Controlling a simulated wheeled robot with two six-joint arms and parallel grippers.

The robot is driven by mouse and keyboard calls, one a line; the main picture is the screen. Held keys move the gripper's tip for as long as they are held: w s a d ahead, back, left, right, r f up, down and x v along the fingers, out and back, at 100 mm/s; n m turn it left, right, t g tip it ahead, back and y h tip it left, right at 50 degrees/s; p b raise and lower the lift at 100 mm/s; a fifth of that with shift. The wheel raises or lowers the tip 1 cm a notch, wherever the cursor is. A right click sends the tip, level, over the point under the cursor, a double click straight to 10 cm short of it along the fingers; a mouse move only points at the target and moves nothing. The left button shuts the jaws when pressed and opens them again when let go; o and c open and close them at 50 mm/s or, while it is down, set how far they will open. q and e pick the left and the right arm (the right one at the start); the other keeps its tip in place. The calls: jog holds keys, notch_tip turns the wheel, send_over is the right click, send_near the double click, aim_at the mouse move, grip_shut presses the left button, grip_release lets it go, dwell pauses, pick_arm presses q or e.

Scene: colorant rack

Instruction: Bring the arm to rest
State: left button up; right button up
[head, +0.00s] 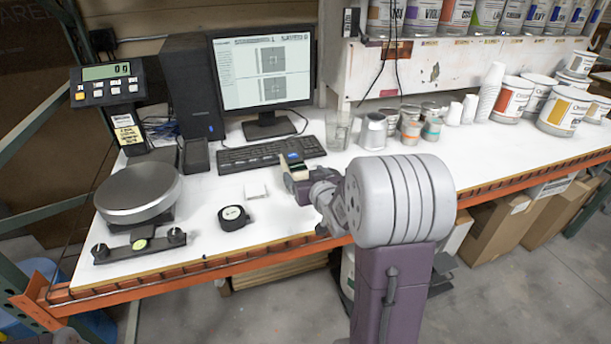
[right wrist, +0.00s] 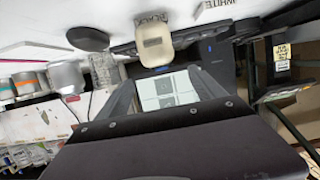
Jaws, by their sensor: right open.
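My right arm reaches in from the lower right in the head view, and its gripper (head: 292,168) is over the table in front of the keyboard. In the right wrist view the two dark jaws of the right gripper (right wrist: 165,84) stand apart, with the monitor screen (right wrist: 167,90) showing between them. A cream rounded object (right wrist: 154,43) shows just beyond the jaws; I cannot tell what it is. I see nothing gripped. My left gripper is not in view.
The white table (head: 290,226) holds a scale (head: 138,190), a black tape measure (head: 233,217), a small white pad (head: 256,190) and a keyboard (head: 271,154). Several metal cans and cups stand behind right. A can shelf (head: 440,62) rises at the back.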

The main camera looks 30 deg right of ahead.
dwell(0.4)
jog(key=a+r+n+y+p, duration=0.2)
jog(key=a+y+p, duration=0.15)
jog(key=a, duration=0.85)
jog(key=s+a+f+g, duration=0.2)
jog(key=s+f+g, duration=0.4)
jog(key=s, duration=0.4)
jog(key=s+a+f+g+p, duration=0.1)
jog(key=s+a+f+g, duration=0.2)
jog(key=s+f+g, duration=0.4)
jog(key=s, duration=0.4)
jog(key=shift+s+f, duration=0.2)
jog(key=shift+s, duration=0.1)
